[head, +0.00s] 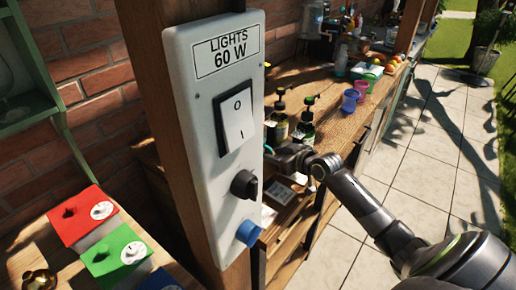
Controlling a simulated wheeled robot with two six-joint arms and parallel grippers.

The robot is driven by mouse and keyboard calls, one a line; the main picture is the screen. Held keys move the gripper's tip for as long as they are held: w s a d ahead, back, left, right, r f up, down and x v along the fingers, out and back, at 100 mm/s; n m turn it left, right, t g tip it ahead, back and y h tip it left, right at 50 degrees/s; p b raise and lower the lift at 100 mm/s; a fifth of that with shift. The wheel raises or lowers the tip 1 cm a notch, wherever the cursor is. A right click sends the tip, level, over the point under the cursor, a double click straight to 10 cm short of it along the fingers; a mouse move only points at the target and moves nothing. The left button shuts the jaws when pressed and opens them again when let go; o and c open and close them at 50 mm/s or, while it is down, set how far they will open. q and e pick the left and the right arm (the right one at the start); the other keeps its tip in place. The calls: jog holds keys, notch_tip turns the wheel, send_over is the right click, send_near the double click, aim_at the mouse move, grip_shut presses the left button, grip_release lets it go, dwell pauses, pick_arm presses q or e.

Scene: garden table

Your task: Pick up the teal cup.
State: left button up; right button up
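A small group of cups stands on the wooden counter (325,130), up and to the right of the switch box. My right gripper (282,158) reaches in from the right, low and nearer than the cups, well apart from the teal-blue cup. Its fingertips are hidden behind the switch box or too small to make out, so its opening does not show. My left gripper is not in view.
A grey switch box (212,80) on a wooden post blocks the middle. Dark pump bottles (304,130) stand near my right gripper. Fruit (390,67) lies behind. The tiled path is clear.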

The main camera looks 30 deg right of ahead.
grip_shut()
dwell(0.4)
